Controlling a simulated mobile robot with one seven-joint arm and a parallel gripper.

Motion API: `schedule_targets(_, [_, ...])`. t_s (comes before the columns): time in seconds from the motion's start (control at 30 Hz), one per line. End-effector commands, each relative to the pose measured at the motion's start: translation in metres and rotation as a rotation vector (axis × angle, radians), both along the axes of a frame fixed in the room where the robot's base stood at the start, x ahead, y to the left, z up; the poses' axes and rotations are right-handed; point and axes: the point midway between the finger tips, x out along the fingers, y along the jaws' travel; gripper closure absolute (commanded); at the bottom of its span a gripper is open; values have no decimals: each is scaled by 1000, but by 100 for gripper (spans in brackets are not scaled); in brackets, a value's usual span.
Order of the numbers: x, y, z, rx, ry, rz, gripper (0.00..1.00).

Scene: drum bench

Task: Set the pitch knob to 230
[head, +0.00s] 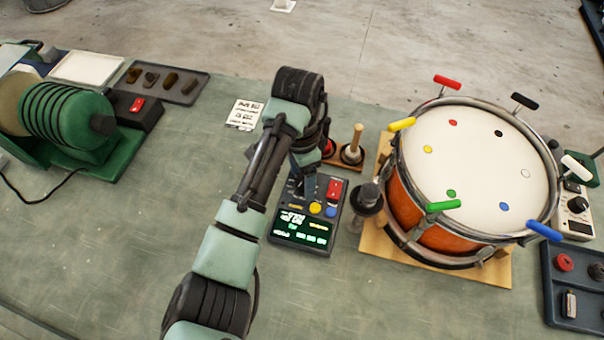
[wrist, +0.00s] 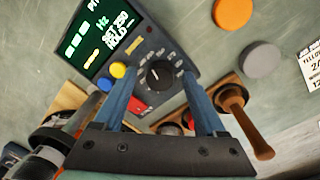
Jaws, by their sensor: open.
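The dark control box (head: 273,238) with a lit green display (head: 302,228) stands on the bench left of the drum. My gripper (head: 304,182) points down in the head view.
A red switch (head: 334,188), a yellow button (head: 315,208) and a blue button (head: 330,211) sit close to the knob. A wooden-handled tool (head: 355,145) stands behind the box. The drum (head: 470,170) is at the right; a green roller machine (head: 75,125) is at the left.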

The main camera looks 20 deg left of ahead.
Motion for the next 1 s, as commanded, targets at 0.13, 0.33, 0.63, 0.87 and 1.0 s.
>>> schedule_targets(0.13, [0, 0, 0, 0, 0, 0, 41])
schedule_targets(0.33, [0, 0, 0, 0, 0, 0, 77])
schedule_targets(0.63, [0, 0, 1, -1, 1, 2, 100])
schedule_targets(0.87, [0, -1, 3, -1, 3, 51, 100])
schedule_targets(1.0, [-1, -1, 4, -2, 4, 125, 100])
